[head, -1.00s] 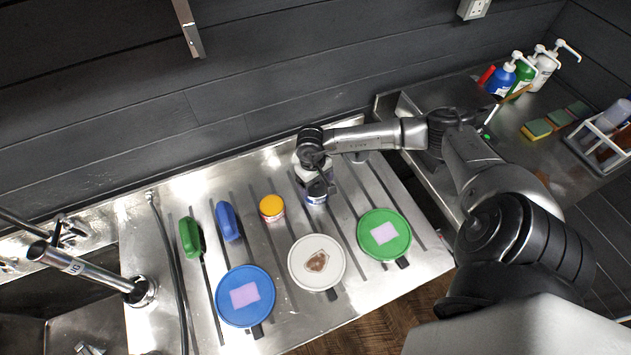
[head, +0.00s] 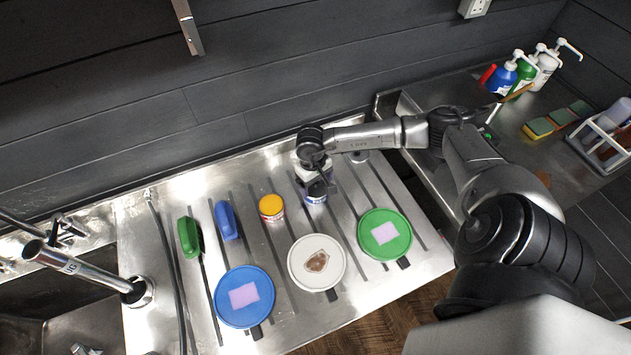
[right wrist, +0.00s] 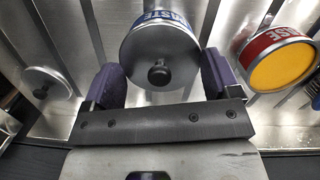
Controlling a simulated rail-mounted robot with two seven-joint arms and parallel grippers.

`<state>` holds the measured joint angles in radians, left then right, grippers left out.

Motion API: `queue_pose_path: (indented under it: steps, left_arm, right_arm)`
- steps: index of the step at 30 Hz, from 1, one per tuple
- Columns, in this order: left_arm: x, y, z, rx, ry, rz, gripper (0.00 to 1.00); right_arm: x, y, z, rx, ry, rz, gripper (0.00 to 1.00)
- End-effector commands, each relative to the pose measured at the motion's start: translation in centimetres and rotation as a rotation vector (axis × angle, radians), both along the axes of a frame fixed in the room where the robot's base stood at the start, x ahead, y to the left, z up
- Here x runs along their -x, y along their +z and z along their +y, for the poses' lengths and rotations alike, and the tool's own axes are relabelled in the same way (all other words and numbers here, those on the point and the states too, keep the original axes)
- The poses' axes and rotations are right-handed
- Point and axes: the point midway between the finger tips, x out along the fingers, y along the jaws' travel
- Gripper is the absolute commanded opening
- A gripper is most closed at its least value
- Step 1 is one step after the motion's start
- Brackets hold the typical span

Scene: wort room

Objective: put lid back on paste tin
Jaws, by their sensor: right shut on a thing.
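The paste tin (right wrist: 152,17) has a blue label reading "PASTE" and stands on the ribbed steel drainer; it also shows in the head view (head: 316,199) below my right gripper. A grey round lid (right wrist: 140,67) with a black knob covers its top. My right gripper (right wrist: 160,78) has its purple fingers on either side of this lid and is shut on it. The lid lines up closely with the tin's top; I cannot tell whether it is fully seated. My left gripper is not in view.
An open tin with yellow contents (head: 271,206) stands to the left. Another knobbed grey lid (right wrist: 46,84) lies on the drainer. Green (head: 189,238) and blue (head: 226,221) brushes lie further left.

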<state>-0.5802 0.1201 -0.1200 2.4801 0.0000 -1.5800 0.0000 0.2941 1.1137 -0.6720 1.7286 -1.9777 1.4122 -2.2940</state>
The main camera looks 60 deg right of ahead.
Motion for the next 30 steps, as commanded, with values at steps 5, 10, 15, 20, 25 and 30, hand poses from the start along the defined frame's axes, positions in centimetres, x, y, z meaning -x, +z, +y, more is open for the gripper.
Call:
queue_pose_path:
  steps: [5, 10, 15, 20, 25, 30]
  left_arm:
    - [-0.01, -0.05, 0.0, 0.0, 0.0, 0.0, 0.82]
    - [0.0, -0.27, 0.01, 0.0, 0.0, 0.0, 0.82]
    - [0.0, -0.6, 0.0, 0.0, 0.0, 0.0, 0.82]
    - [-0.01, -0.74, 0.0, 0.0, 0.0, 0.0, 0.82]
    - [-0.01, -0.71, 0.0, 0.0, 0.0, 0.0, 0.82]
    - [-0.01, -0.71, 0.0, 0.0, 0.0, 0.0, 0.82]
  right_arm:
    - [0.0, -0.01, -0.01, 0.0, 0.0, 0.0, 0.6]
    - [0.0, -0.06, -0.02, 0.0, 0.0, 0.0, 0.6]
    - [0.0, -0.08, -0.03, 0.0, 0.0, 0.0, 0.6]
    - [-0.01, -0.02, -0.03, 0.0, 0.0, 0.0, 0.6]
    - [-0.01, 0.02, -0.01, 0.0, 0.0, 0.0, 0.6]
    - [-0.02, 0.01, -0.02, 0.0, 0.0, 0.0, 0.6]
